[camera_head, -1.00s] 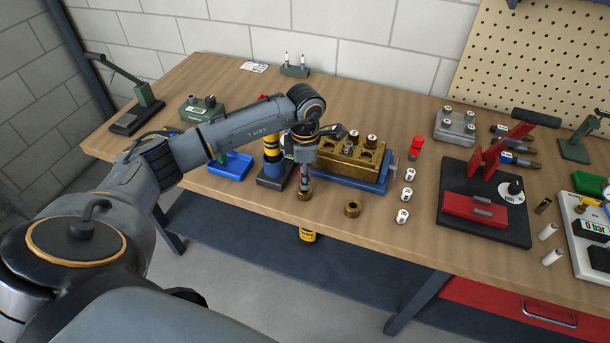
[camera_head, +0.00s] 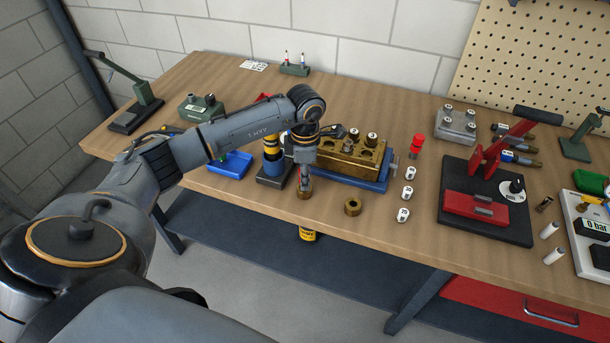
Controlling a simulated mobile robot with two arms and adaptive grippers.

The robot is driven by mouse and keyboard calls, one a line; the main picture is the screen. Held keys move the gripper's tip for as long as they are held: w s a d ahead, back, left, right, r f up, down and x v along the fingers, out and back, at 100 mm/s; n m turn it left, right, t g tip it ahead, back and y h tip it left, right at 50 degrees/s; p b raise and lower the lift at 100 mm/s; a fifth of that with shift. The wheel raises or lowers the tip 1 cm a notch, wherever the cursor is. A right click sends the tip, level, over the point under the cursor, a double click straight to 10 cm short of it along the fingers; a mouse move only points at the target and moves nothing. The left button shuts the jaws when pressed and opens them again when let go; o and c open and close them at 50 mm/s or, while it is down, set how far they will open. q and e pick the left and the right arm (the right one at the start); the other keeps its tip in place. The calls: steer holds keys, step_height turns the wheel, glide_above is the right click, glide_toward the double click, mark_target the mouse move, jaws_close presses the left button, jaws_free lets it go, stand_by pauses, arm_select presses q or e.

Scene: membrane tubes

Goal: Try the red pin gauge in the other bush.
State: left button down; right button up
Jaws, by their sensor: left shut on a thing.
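My left gripper (camera_head: 304,182) points straight down just above a brass bush (camera_head: 305,193) near the bench's front edge. Its jaws are shut on a slim piece, the pin gauge by its place, mostly hidden between the fingers. Its colour is not clear, and I cannot tell how deep it sits in the bush. The other brass bush (camera_head: 352,207) lies a little to the right, apart from the gripper, with its dark bore open upward. My right gripper is not in view.
A brass block (camera_head: 345,165) in a blue vice stands behind the bushes. White cylinders (camera_head: 404,215) and a red upright piece (camera_head: 417,145) stand to the right. Bare bench lies between the bushes.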

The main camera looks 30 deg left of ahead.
arm_select(q)
steer(key=shift+f+b, duration=0.55)
steer(key=shift+f, duration=0.15)
stand_by(0.6)
stand_by(0.7)
steer(key=shift+r, duration=0.1)
steer(key=shift+r+p, duration=1.55)
steer(key=shift+r, duration=1.4)
steer(key=shift+d, duration=0.1)
